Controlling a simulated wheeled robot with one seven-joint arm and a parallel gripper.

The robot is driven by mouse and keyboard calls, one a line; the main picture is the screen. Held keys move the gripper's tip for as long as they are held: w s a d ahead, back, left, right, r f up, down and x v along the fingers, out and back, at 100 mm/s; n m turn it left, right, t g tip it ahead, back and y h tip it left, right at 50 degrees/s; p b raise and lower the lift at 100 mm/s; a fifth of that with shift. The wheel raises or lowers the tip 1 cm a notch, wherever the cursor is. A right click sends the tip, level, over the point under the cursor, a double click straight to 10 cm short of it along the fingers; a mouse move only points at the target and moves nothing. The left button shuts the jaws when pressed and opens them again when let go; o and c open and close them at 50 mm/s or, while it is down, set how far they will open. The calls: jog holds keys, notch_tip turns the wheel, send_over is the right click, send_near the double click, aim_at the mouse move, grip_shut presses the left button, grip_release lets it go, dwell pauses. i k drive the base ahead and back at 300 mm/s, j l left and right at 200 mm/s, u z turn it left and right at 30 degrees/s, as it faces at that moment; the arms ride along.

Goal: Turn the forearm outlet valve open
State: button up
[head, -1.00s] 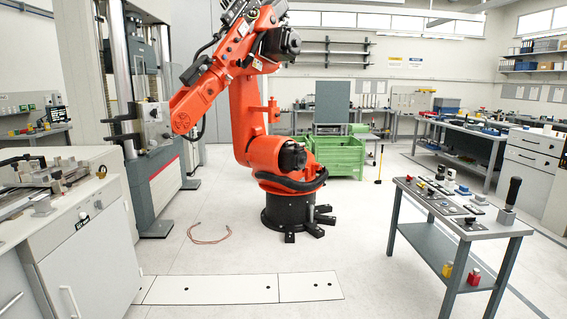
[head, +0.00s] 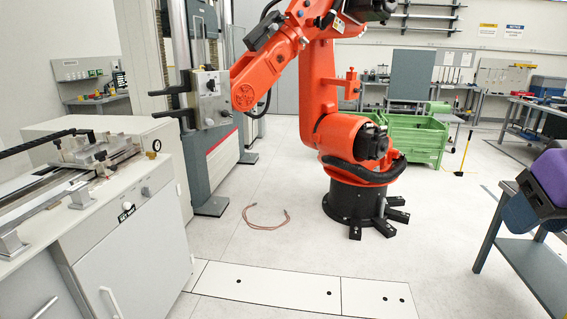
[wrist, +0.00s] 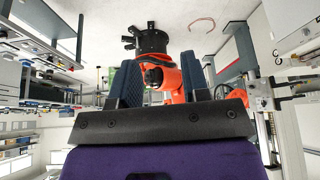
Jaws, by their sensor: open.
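The orange robot arm (head: 318,95) stands on its black base (head: 352,204) in the middle of the head view, its upper part cut off at the top edge. A small orange cross-shaped fitting (head: 351,84) sticks out on its right side; I cannot tell whether it is the outlet valve, nor its setting. The orange arm also shows upside down in the wrist view (wrist: 188,75). My gripper (wrist: 168,76) is open and empty, its two dark blue fingers apart, with the orange arm beyond them. No contact is visible.
A grey testing frame (head: 215,150) and a white cabinet bench (head: 130,225) stand at left. A copper-coloured hose (head: 265,226) lies on the floor. A grey table (head: 530,260) is at right, a green crate (head: 412,137) behind the arm. The floor in front is clear.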

aim_at(302, 40)
jog(key=i, duration=0.9)
jog(key=i+j+z, duration=0.1)
jog(key=i, duration=0.8)
